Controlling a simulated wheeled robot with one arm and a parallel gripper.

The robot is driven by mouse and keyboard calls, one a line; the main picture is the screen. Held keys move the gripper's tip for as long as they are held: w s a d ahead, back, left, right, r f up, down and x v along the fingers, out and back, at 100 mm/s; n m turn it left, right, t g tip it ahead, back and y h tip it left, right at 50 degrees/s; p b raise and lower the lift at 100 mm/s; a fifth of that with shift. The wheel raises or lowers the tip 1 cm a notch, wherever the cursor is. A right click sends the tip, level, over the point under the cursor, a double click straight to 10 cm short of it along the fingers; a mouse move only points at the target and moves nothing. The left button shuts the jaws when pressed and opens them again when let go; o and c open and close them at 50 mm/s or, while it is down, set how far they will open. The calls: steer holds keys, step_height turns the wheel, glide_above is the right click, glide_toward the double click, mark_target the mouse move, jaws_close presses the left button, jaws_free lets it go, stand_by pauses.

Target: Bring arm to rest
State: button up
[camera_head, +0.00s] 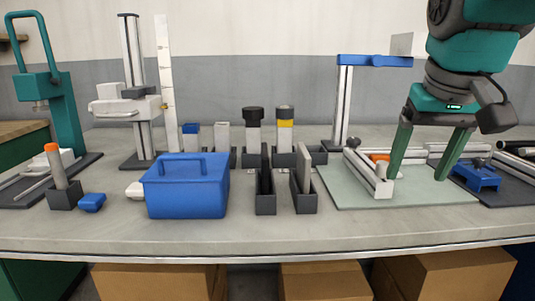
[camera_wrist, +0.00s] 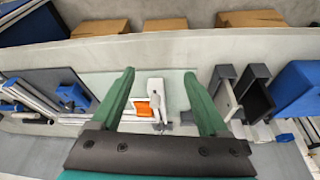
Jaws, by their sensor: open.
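My gripper (camera_head: 428,172) is at the right of the head view, pointing down over the pale green mat (camera_head: 340,195). Its two green fingers are spread apart, with nothing held between them. In the wrist view my gripper (camera_wrist: 163,88) also shows open. A white fixture with an orange part (camera_head: 380,157) lies on the mat just left of the fingers in the head view. In the wrist view the orange part (camera_wrist: 143,107) appears between and below the fingers. Whether the fingertips touch the mat cannot be told.
A blue lidded box (camera_head: 186,190) stands at the table's front, left of centre. Two dark slotted holders (camera_head: 305,200) are beside it. A post with a blue arm (camera_head: 343,105) rises behind the mat. A small blue clamp (camera_head: 475,177) is at the right. The front strip of table is clear.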

steer(key=s+a+f+g, duration=0.2)
steer(key=s+f, duration=0.4)
steer(key=f, duration=0.5)
steer(key=s+a+f+n+g, duration=0.1)
steer(key=s+f, duration=0.5)
steer(key=f, duration=0.6)
steer(key=s+a+f+g, duration=0.2)
steer(key=s+a+f, duration=0.2)
steer(key=f, duration=0.8)
steer(key=s, duration=0.2)
steer(key=shift+s+a+f+n+g+y, duration=0.15)
steer(key=shift+s+n+g+y, duration=0.15)
steer(key=shift+s+g, duration=0.1)
